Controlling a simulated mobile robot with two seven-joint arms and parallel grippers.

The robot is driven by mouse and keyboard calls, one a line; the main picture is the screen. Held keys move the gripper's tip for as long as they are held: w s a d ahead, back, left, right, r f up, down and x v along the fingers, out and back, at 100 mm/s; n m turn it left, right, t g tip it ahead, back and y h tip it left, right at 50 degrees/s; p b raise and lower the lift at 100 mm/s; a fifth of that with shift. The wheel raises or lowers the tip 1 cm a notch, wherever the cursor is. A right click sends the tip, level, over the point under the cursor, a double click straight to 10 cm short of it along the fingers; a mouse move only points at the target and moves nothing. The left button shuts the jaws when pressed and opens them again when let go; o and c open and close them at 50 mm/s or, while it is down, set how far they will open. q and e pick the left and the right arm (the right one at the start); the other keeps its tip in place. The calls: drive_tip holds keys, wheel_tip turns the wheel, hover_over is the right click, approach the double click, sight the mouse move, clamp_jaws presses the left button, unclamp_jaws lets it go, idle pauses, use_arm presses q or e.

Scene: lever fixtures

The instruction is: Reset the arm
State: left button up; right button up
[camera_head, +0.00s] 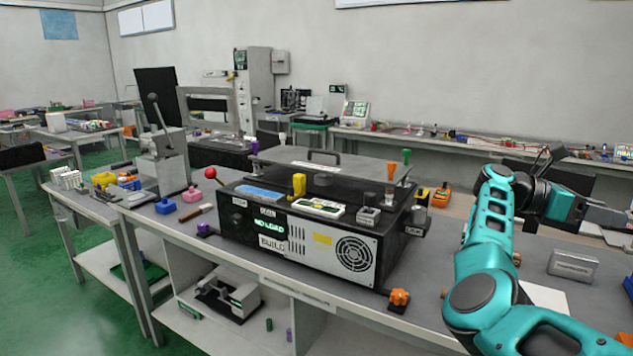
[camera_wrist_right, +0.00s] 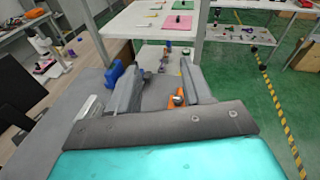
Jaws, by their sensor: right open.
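My right arm (camera_head: 490,230) is teal and bent at the elbow, rising from the lower right of the head view. Its gripper (camera_head: 612,216) points towards the right edge there, beyond the table's equipment. In the right wrist view the two grey fingers of this gripper (camera_wrist_right: 160,84) stand apart with nothing clearly held between them. The black and grey machine box (camera_head: 310,222), with a "NO LOAD" display, is well to the left of this gripper. A red ball knob (camera_head: 210,173) sits at its left end. My left gripper is not in view.
A lever fixture (camera_head: 162,160) with an upright handle stands at the table's left. A silver box (camera_head: 573,265) lies on the tabletop near my right arm. An orange knob (camera_head: 399,298) is at the machine's front corner. Green floor (camera_head: 60,260) is open at left.

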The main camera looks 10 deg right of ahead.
drive_tip(key=w+a+f+m+t+y, duration=0.35)
drive_tip(key=a+f+m+t, duration=0.55)
drive_tip(key=m+t, duration=0.45)
drive_tip(key=w+a+f+m+t+y, duration=0.2)
drive_tip(key=a+f+m+t+y, duration=0.35)
drive_tip(key=a+m+t, duration=0.7)
drive_tip(key=s+a+f+n+g+y, duration=0.1)
drive_tip(key=s+a+f+n+y, duration=0.3)
drive_tip(key=f, duration=0.3)
drive_tip(key=s+a+f+n+g+y, duration=0.1)
drive_tip(key=s+a+f+n, duration=0.4)
drive_tip(key=f, duration=0.3)
drive_tip(key=s+a+f+n+g+y, duration=0.1)
drive_tip(key=s+a+f+n+g, duration=0.1)
drive_tip(key=s, duration=0.5)
drive_tip(key=s+a+f+n+g+y, duration=0.1)
drive_tip(key=s+a+f+n+g, duration=0.2)
drive_tip(key=s+a+f, duration=0.3)
drive_tip(key=shift+s+a+f+n+g+y, duration=0.3)
drive_tip(key=shift+s+a+f+g, duration=0.15)
drive_tip(key=shift+a, duration=0.45)
drive_tip(key=shift+w, duration=0.1)
